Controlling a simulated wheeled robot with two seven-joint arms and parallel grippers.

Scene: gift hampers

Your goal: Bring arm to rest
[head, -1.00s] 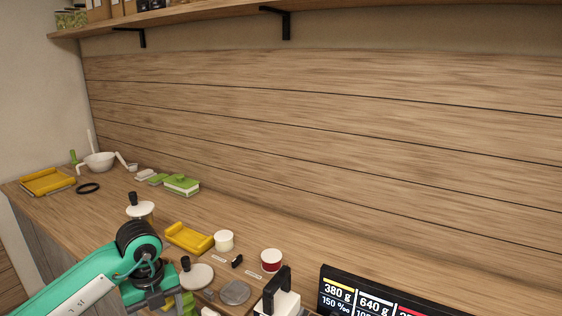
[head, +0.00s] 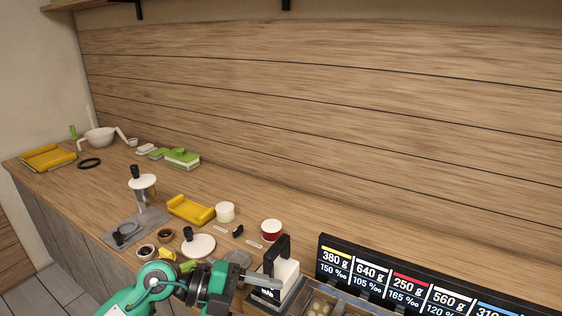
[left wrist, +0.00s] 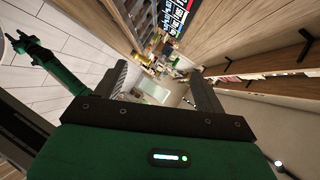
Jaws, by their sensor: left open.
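My left arm, teal with dark joints, comes in from the bottom left of the head view. Its gripper (head: 262,283) points right, beside a white block with a black handle (head: 283,268). In the left wrist view the two dark fingers (left wrist: 165,92) stand wide apart with nothing between them. A green arm (left wrist: 55,65) shows at the left of the left wrist view, likely my right one. Its end is too small to tell whether a gripper is open.
The wooden counter (head: 120,190) carries a yellow tray (head: 190,209), a white tub (head: 225,212), a red-and-white tub (head: 271,231), a white lidded disc (head: 198,246) and a green box (head: 183,158). A display with weights (head: 400,285) stands at the right. The back counter is partly clear.

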